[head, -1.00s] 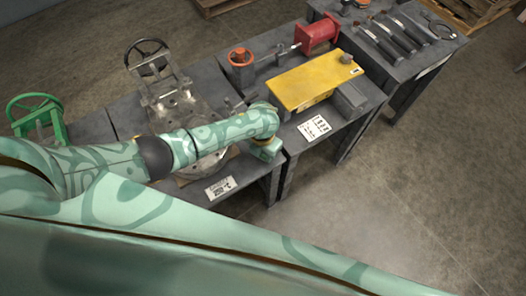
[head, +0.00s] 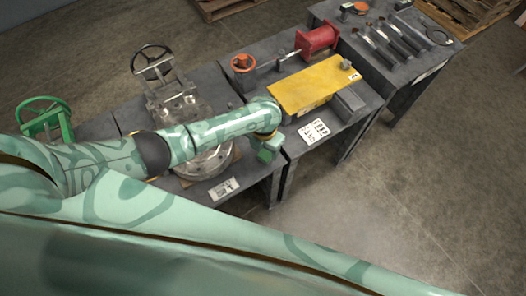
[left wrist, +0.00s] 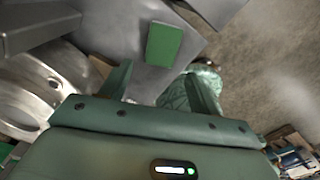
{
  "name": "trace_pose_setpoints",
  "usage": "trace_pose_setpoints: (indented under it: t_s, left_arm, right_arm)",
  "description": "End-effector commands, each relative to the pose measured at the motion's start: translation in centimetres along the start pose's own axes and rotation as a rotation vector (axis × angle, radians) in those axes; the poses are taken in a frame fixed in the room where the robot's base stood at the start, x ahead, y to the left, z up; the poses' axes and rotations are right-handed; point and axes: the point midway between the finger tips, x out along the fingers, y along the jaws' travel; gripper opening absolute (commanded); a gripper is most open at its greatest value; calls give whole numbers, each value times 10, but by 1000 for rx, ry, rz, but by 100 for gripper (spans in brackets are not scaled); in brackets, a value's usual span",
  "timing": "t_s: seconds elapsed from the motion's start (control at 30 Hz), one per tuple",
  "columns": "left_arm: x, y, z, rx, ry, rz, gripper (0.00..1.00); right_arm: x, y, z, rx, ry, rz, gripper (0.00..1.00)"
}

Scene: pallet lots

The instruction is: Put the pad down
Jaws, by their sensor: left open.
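The pad looks like a small flat green block (left wrist: 164,44). In the left wrist view it lies on a dark grey surface (left wrist: 130,52) near its edge, ahead of my left gripper (left wrist: 160,74). The fingers are spread with nothing between them, and the pad appears apart from them. In the head view my left gripper (head: 268,154) is over the front of the middle bench, beside the gap to the bench on the right. I cannot make out the pad for sure there. My right gripper is out of view.
A round metal flange (head: 205,160) sits close left of my left gripper. Tools lie on the far-right bench. The floor in front is clear.

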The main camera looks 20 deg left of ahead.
Motion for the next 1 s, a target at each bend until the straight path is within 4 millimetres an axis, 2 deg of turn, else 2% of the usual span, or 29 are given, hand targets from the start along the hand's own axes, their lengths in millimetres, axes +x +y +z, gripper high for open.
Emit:
trace_pose_setpoints:
  t_s: [0.03,0.1,0.3,0.43,1.0]
  left_arm:
    - [-21,1,1,2,-5,2,62]
    - [-37,1,1,1,-5,2,62]
    - [-66,1,0,1,-1,1,62]
    - [-72,0,0,0,0,0,62]
    - [-71,0,0,1,1,0,62]
  right_arm:
    - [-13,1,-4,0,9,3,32]
    - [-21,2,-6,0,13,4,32]
    - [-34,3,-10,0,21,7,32]
    - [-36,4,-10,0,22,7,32]
    - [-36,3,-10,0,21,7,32]
